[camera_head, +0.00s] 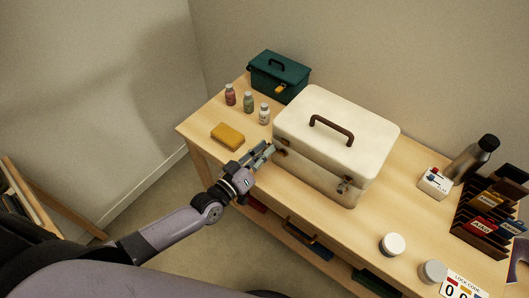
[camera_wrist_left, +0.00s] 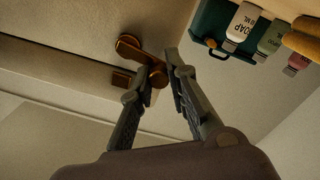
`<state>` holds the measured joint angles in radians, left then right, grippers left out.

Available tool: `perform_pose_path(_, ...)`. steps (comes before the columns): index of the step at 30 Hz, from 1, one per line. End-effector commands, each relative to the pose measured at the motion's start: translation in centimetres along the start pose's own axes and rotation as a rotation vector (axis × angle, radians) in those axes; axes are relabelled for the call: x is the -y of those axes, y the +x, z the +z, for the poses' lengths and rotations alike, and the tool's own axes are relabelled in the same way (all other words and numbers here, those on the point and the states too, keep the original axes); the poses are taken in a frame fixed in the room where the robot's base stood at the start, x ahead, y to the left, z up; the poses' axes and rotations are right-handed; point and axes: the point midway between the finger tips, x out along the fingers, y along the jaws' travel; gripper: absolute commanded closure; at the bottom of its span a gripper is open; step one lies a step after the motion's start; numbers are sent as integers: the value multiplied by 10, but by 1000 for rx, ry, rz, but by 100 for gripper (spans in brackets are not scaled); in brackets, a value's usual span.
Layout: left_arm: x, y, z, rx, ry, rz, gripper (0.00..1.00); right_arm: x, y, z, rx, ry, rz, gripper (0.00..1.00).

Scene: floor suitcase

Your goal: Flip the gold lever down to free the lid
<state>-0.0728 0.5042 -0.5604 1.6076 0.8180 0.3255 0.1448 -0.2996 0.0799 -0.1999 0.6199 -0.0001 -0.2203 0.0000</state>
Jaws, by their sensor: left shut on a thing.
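The cream case (camera_head: 338,127) stands closed on the wooden workbench, with a brown handle on its lid. A gold lever (camera_wrist_left: 157,76) sits on the case's front at the lid seam; in the head view the latch (camera_head: 281,153) shows at the left end of the front, partly hidden by my gripper. My left gripper (camera_head: 266,151) is at this latch. A second latch (camera_head: 345,184) is on the front's right side. My right gripper is not in view.
A green toolbox (camera_head: 279,75), several small bottles (camera_head: 248,102) and a yellow sponge (camera_head: 228,136) are left of the case. A white jar (camera_head: 392,244), a small white box (camera_head: 435,183), a dark flask (camera_head: 475,158) and a dark rack (camera_head: 491,215) are to the right.

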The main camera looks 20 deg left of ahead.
Motion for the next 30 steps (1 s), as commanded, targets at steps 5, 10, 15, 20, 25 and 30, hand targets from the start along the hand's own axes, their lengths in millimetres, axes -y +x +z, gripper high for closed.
perform_pose_path(5, 2, 0, 5, 1, -79, 2, 100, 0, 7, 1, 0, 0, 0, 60)
perform_pose_path(10, 1, 0, 5, 4, -81, 1, 100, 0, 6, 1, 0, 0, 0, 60)
perform_pose_path(15, 2, 0, 6, 6, -80, 0, 78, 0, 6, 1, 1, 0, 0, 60)
perform_pose_path(20, 2, 0, 5, 3, -78, 1, 68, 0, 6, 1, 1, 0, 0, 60)
perform_pose_path(25, 1, 0, 4, 0, -78, 2, 64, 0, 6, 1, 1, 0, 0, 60)
perform_pose_path(30, 1, 0, 3, 0, -77, 2, 64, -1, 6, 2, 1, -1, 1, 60)
